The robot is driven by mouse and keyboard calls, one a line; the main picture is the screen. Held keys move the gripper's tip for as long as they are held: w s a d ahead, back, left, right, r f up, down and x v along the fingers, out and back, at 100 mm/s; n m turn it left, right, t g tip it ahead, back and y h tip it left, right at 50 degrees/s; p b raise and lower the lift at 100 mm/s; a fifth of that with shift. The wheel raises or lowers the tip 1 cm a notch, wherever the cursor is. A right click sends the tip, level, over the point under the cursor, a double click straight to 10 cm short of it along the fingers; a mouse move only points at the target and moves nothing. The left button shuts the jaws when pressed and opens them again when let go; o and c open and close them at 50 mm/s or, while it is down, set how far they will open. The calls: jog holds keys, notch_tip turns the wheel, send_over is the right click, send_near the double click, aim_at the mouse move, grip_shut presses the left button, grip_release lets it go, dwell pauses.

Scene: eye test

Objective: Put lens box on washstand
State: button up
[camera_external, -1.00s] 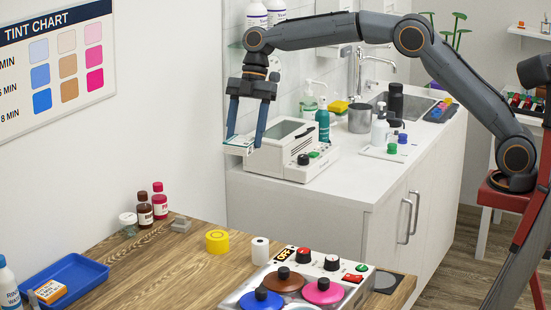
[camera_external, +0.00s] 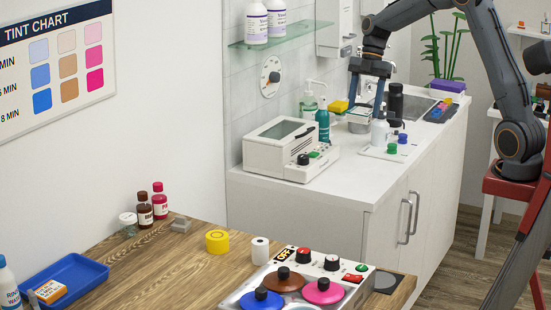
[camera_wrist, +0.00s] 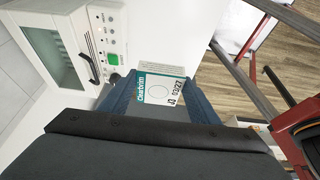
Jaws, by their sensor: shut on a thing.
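My gripper (camera_external: 364,107) is shut on the lens box (camera_wrist: 160,85), a small white and teal carton with printed text. The wrist view shows the box between my two blue fingertips. In the external view the box is small and hard to separate from the metal cup behind it. My gripper is above the washstand (camera_external: 345,186), a white counter with a sink at its far end. The box appears held above the top; the exact gap cannot be told.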

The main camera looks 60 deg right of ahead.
jog(key=s+f, duration=0.1)
jog(key=f, duration=0.3)
jog(key=s+d+f+p, duration=0.1)
jog(key=f, duration=0.2)
jog(key=s+d+f, duration=0.1)
jog(key=f, duration=0.3)
jog(key=shift+s+d+f, duration=0.15)
jog(key=shift+d+f, duration=0.05)
jog(key=shift+f, duration=0.15)
jog(key=shift+f+p, duration=0.9)
jog(key=shift+f, duration=1.65)
jog(key=shift+f, duration=0.15)
jog(key=o, duration=1.1)
jog(key=shift+c, duration=0.2)
